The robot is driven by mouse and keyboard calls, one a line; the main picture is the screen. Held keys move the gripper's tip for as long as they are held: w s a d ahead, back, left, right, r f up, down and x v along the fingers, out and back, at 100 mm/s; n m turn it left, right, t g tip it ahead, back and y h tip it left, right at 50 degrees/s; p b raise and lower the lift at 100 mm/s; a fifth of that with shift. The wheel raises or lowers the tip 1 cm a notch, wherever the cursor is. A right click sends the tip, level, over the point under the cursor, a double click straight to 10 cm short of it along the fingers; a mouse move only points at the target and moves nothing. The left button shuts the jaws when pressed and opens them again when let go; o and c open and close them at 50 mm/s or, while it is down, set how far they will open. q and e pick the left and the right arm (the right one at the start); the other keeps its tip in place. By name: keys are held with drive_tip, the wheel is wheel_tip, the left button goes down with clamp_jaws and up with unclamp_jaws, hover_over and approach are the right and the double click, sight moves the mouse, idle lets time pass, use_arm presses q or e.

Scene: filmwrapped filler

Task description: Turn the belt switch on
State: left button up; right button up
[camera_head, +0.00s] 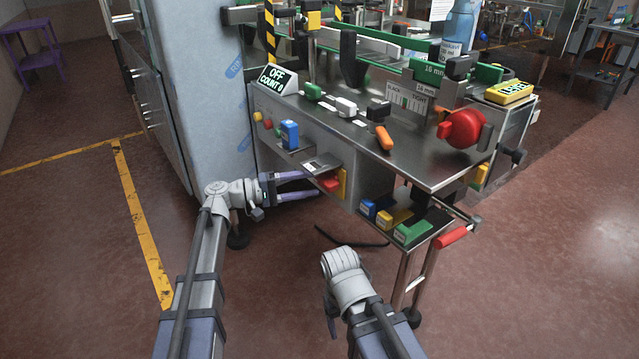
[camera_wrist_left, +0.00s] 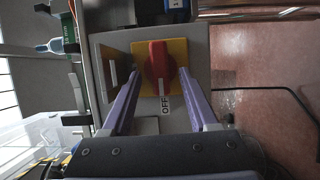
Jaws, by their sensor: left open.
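The belt switch is a red rotary knob on a yellow plate (camera_head: 343,183) on the machine's front panel. My left gripper (camera_head: 315,182) is open in front of the switch. In the left wrist view its purple fingers stand on either side of the knob, with visible gaps; contact cannot be told. My right gripper (camera_head: 332,300) hangs low in front of the machine, its fingers mostly hidden by its wrist.
A display (camera_head: 276,80) reads OFF, COUNT 0. A blue block (camera_head: 289,134) sits on a shelf up and left of the switch. Coloured blocks (camera_head: 412,232) lie on a lower tray at the right. A red handwheel (camera_head: 463,128) sticks out. A dark cable (camera_head: 350,238) lies on the floor.

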sight(326, 181)
use_arm(q)
drive_tip(key=shift+x, duration=1.45)
clamp_jaws()
